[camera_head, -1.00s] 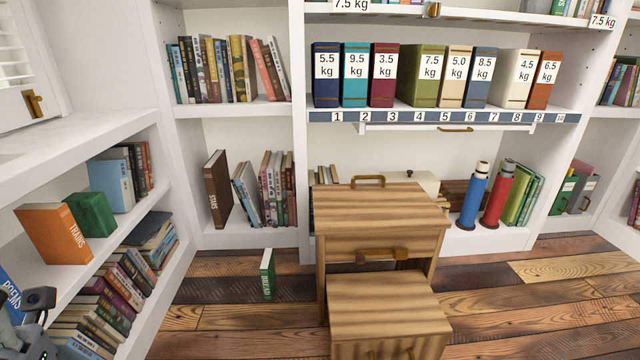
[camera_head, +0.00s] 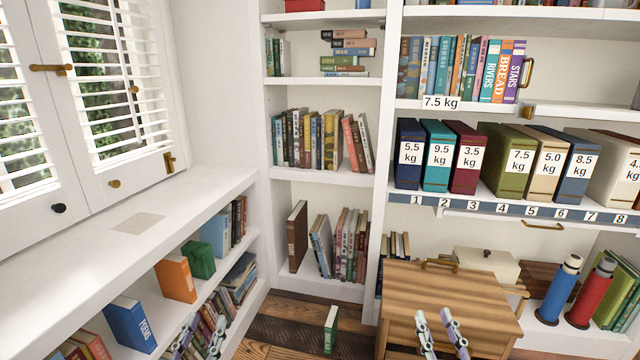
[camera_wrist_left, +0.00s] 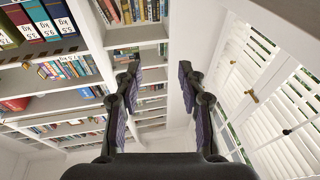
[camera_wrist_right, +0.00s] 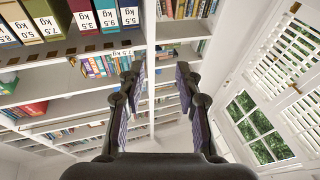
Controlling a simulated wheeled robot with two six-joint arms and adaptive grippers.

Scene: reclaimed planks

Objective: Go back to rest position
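My left gripper (camera_head: 202,338) shows at the bottom edge of the head view, in front of the low left shelves. In the left wrist view its two fingers (camera_wrist_left: 159,75) stand wide apart with nothing between them. My right gripper (camera_head: 441,332) is at the bottom edge further right, in front of the wooden desk (camera_head: 455,295). In the right wrist view its fingers (camera_wrist_right: 160,75) are also apart and empty. Both grippers point upward in the head view. The rest of both arms is out of the head view.
Several weight-labelled binders (camera_head: 464,160) stand on the numbered shelf at right. A blue bottle (camera_head: 558,290) and a red bottle (camera_head: 591,293) stand below. A green book (camera_head: 331,330) stands on the floor. The white counter (camera_head: 185,212) under the shutters is largely clear.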

